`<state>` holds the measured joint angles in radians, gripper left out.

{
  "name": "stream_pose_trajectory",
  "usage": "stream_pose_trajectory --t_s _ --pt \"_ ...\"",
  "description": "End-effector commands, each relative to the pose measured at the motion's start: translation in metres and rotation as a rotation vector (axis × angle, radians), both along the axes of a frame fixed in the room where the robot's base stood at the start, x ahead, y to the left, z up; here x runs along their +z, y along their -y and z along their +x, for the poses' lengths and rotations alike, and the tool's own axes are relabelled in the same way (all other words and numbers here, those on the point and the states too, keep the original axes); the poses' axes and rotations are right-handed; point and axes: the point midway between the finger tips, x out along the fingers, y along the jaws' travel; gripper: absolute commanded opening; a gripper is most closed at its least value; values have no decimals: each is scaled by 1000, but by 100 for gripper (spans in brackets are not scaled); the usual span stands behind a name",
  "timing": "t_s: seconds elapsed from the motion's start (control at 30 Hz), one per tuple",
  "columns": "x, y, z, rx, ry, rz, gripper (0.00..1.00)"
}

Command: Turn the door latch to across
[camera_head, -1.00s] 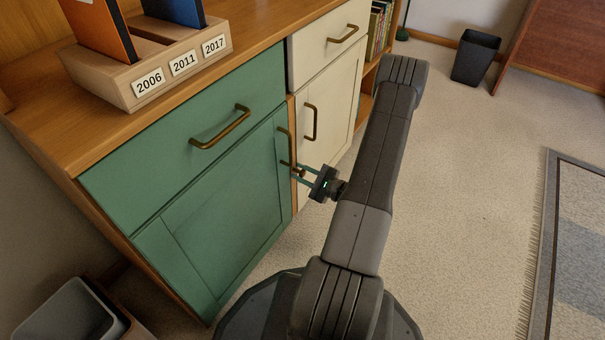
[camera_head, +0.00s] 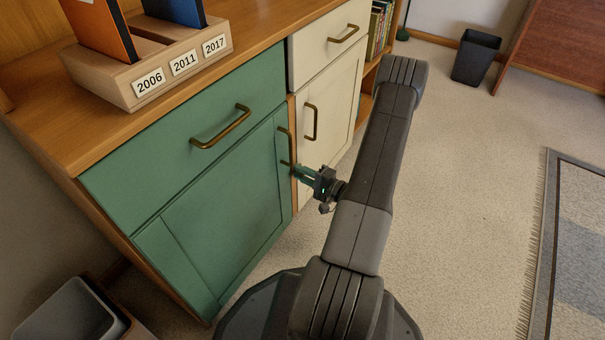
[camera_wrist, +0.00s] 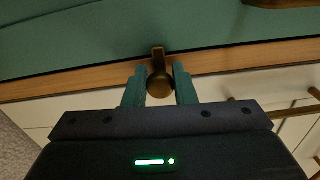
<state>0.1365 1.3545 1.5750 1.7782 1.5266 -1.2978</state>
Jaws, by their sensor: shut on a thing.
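The door latch (camera_wrist: 158,66) is a small dark bronze turn-piece with a round hub and a short bar. It sits on the wood strip (camera_wrist: 100,77) between the green door (camera_head: 225,225) and the white door. In the wrist view its bar points up, crosswise to the strip, and reaches over the green door's edge. My gripper (camera_wrist: 159,86) is shut on the latch, one teal finger on each side of the hub. In the head view my gripper (camera_head: 299,172) is at the strip, rolled over, and its fingers hide the latch.
A bronze handle (camera_head: 284,146) on the green door is just left of my fingers. The white door's handle (camera_head: 311,122) is above right. A green drawer (camera_head: 180,150) is above the green door. Open carpet (camera_head: 460,200) lies to the right.

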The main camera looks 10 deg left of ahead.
Motion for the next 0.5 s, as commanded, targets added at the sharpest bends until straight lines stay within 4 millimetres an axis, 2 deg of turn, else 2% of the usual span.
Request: stream_pose_trajectory --t_s 0.5 --pt "-1 0 -1 1 75 -29 2"
